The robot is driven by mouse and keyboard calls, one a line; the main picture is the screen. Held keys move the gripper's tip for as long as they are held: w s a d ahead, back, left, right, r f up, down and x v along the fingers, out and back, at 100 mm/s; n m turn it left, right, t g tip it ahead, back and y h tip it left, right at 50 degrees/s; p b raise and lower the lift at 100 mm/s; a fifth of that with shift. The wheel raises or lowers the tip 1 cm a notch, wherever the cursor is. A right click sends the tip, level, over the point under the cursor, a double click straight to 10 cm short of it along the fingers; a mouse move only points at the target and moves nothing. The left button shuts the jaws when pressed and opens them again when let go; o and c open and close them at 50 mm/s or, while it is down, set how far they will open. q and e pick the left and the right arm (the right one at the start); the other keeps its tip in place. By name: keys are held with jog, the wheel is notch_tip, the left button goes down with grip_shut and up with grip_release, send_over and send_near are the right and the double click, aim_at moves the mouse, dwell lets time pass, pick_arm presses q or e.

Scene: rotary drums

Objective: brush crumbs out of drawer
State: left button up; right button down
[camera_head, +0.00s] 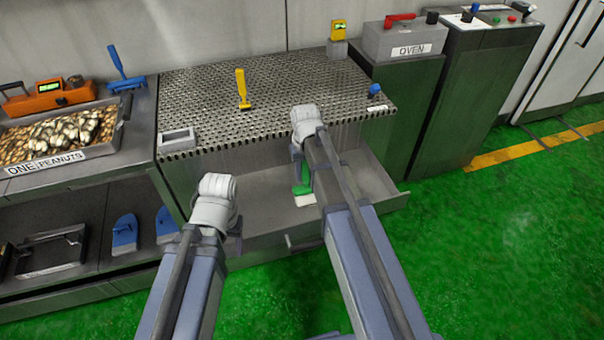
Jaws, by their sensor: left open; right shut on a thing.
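The grey drawer (262,192) is pulled open beneath the perforated metal worktop. A brush with a green handle (302,188) and a pale lower end is at the drawer floor, near the middle. My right gripper (300,168) is shut on the brush, and my arm hides part of it. My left gripper (234,238) is open near the drawer's front left side, mostly hidden behind its wrist. I cannot tell whether it touches the drawer. Crumbs are too small to make out.
The perforated worktop (290,85) above holds a yellow brush-like tool (241,88) and a small grey tray (178,138). A peanut tray (60,140) stands left. The oven control box (405,42) is right. Green floor (490,220) is clear at right.

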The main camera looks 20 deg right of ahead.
jog(key=shift+w+d, duration=0.1)
jog(key=shift+d, duration=1.4)
jog(key=shift+d, duration=0.1)
jog(key=shift+d+f, duration=0.1)
jog(key=shift+d, duration=1.3)
jog(key=shift+w, duration=0.8)
jog(key=shift+a, duration=0.15)
jog(key=shift+s+a, duration=0.1)
jog(key=shift+a, duration=1.35)
jog(key=shift+a, duration=0.1)
jog(key=shift+s+a, duration=0.1)
jog(key=shift+a, duration=1.35)
